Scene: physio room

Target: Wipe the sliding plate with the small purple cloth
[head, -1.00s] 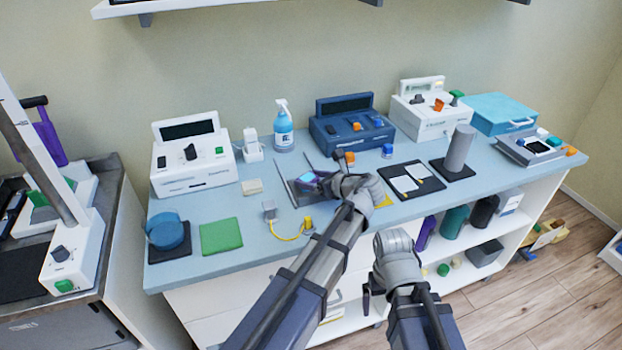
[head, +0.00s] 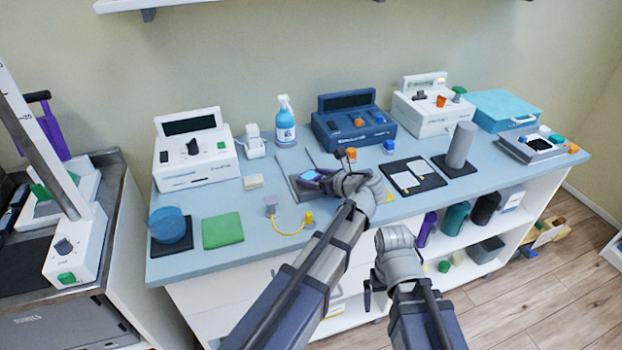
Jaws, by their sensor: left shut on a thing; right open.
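The cloth is low over a flat grey plate (head: 288,184), which I take to be the sliding plate, near the middle of the blue-grey bench. I cannot tell whether the cloth touches the plate. My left gripper and wrist hide much of the plate's right part. My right gripper (head: 373,288) is open and empty, in front of the bench's front edge and apart from the plate.
A yellow cable (head: 288,233) and a green cloth (head: 222,230) lie left of my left arm. A spray bottle (head: 285,122) and a dark blue device (head: 352,126) stand behind the plate. A black pad with white cards (head: 414,178) lies to its right.

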